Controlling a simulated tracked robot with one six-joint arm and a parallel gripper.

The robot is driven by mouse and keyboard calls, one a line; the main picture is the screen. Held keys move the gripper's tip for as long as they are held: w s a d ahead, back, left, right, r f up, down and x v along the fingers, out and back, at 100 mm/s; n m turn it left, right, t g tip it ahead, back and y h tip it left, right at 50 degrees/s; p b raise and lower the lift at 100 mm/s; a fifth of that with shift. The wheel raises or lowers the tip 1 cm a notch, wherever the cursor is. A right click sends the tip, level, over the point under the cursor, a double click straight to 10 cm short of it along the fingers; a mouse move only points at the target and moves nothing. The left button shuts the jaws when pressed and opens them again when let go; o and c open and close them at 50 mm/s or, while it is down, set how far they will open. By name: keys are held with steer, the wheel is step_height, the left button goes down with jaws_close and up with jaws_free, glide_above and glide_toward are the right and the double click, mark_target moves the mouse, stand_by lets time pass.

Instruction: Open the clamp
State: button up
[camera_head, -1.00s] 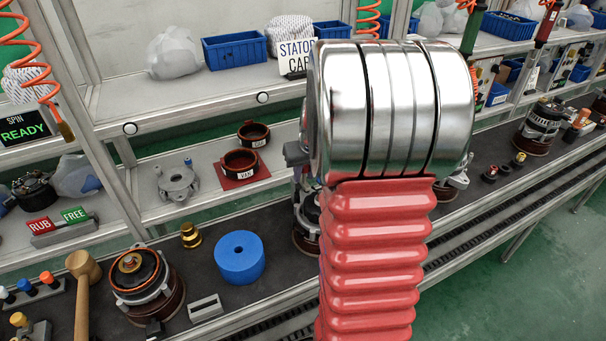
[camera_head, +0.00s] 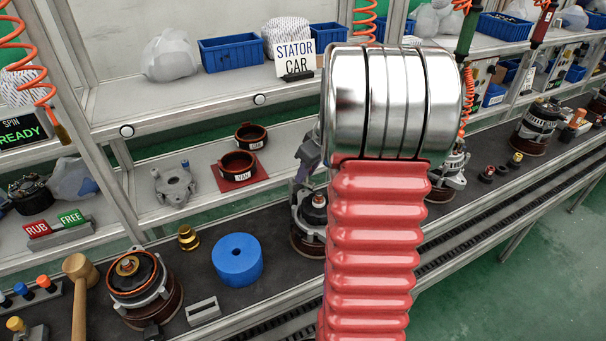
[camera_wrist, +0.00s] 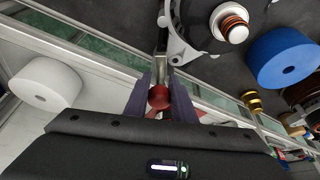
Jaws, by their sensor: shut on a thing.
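In the wrist view, the two dark purple fingers of my gripper (camera_wrist: 160,100) are shut on a red ball-shaped knob (camera_wrist: 158,97). A shiny metal rod (camera_wrist: 161,62) runs up from the knob toward a grey metal housing (camera_wrist: 180,50); I take the knob and rod as the clamp's lever. The clamp's jaw cannot be made out. Beside the rod, a shaft with copper rings and a white end (camera_wrist: 233,28) stands in the housing. In the head view, my arm hides the clamp and most of my gripper; a unit on a brown base (camera_head: 306,240) shows just left of the arm.
A blue ring (camera_head: 237,259), a brass piece (camera_head: 188,238), a wooden mallet (camera_head: 80,280) and another alternator unit (camera_head: 140,285) stand on the dark bench at left. A white roll (camera_wrist: 46,83) shows in the wrist view. Shelves with blue bins (camera_head: 232,52) stand behind.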

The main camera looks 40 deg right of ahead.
steer(key=n+y, duration=0.1)
steer(key=n, duration=0.2)
steer(key=w+d+n+g+y, duration=0.1)
steer(key=n, duration=0.2)
steer(key=w+d+n+g+y, duration=0.1)
steer(key=n, duration=0.2)
steer(key=shift+d+n, duration=0.2)
steer(key=shift+n, duration=0.2)
steer(key=o, duration=1)
steer(key=v, duration=1.3)
steer(key=shift+s+d+r, duration=0.1)
steer(key=shift+d+r, duration=0.15)
